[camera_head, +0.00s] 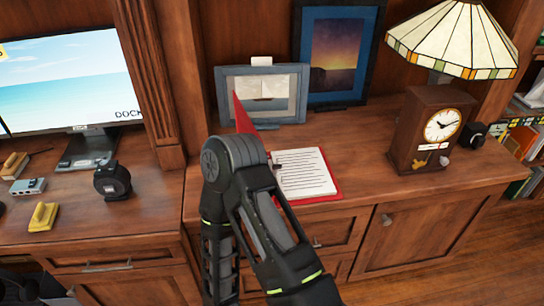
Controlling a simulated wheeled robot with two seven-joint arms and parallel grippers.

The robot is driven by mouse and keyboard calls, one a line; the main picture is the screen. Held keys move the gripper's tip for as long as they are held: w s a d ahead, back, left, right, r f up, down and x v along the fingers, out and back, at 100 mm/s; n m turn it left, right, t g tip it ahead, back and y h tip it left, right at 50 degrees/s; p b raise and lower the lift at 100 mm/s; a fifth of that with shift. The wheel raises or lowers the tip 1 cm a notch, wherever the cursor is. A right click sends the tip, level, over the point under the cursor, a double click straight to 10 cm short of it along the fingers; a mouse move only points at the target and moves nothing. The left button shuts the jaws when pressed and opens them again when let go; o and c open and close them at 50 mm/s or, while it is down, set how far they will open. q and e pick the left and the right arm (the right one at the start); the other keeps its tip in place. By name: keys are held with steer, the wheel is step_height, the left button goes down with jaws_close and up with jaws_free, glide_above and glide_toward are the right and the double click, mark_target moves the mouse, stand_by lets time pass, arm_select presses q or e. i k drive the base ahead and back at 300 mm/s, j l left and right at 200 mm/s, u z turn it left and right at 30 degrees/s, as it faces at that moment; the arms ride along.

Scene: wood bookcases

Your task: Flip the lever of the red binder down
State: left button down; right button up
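The red binder (333,190) lies open on the wooden cabinet top, with printed white pages (305,174) on its right side. Its left cover (242,118) stands up at a slant, and only its upper tip shows above my arm. A small dark part (278,166) shows at the pages' left edge; I cannot tell whether it is the lever or how it is set. One of my arms, bent with its joint high, covers the binder's left and middle. Neither gripper can be seen.
Two framed pictures (262,93) (338,52) stand behind the binder. A wooden clock (408,132) and a stained-glass lamp (462,38) stand to the right. A monitor (70,85) and a black round device (112,180) are left. The top between binder and clock is clear.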

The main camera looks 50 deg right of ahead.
mark_target(275, 168)
steer(key=z, duration=1.7)
